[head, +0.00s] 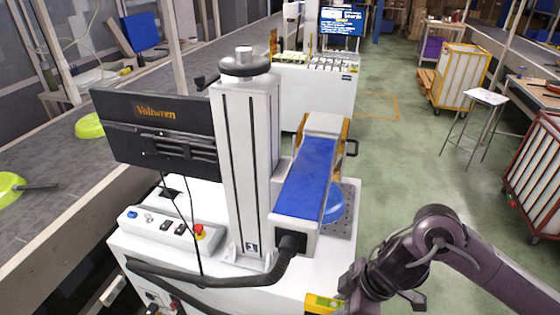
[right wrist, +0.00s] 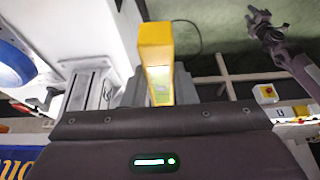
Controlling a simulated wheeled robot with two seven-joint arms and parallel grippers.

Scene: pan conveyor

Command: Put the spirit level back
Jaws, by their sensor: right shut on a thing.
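The yellow spirit level (head: 320,303) is at the bottom edge of the head view, beside the front right corner of the white machine. Only its end shows there. My right gripper (head: 345,288) is shut on it. In the right wrist view the spirit level (right wrist: 155,48) stands out between the two grey fingers, with a greenish vial window near them. Whether it touches the machine is not clear. My left gripper (right wrist: 266,20) shows only in the right wrist view, at the top right, small, with its fingers apart and nothing visible between them.
The white machine (head: 246,284) carries a column (head: 245,160), a blue-topped arm (head: 308,175), a dark monitor (head: 150,125) and a control box with a red button (head: 198,231). A conveyor (head: 60,160) with green pans runs along the left. Green floor (head: 400,170) is open on the right.

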